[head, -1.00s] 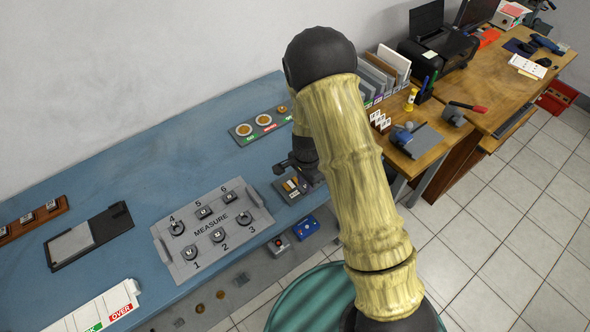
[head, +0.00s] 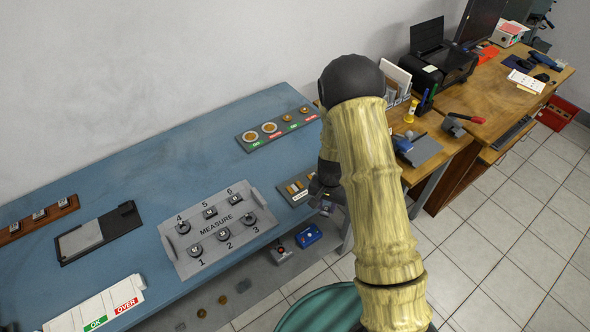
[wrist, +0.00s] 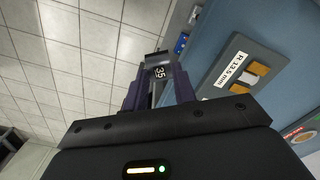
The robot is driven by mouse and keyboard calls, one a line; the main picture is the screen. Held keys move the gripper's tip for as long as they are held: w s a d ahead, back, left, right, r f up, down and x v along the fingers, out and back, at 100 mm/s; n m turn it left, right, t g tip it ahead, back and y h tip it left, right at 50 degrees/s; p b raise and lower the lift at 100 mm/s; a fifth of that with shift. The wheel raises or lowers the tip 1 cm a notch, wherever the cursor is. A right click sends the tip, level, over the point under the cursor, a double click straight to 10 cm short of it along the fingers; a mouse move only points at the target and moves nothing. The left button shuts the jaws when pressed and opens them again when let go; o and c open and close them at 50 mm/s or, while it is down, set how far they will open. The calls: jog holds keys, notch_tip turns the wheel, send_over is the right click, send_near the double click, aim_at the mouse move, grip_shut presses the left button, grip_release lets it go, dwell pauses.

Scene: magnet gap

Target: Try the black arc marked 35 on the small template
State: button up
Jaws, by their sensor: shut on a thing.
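The black arc (wrist: 160,72) with a white 35 mark is held between the dark fingers of my gripper (wrist: 158,82) in the wrist view; its curved shape is hard to make out. The small template, a grey plate (wrist: 218,84) labelled R 13.5 mm with orange and white parts, lies to the right of the fingers, apart from the arc. In the head view the template plate (head: 284,188) sits at the blue bench's right end. There my gripper (head: 324,188) is just right of it, mostly hidden by my arm, and the held arc cannot be made out.
The grey MEASURE tray (head: 176,254) with several dark pieces lies left of the template. A blue box (head: 308,236) sits lower, near the bench's front edge.

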jog(key=d+n, duration=0.1)
jog(key=d+f+n, duration=0.1)
jog(key=n, duration=0.1)
jog(key=d+f+n, duration=0.1)
jog(key=d, duration=0.1)
jog(key=shift+s+n, duration=0.1)
jog(key=shift+n, duration=0.3)
jog(key=shift+d+f, duration=0.1)
jog(key=shift+d, duration=0.05)
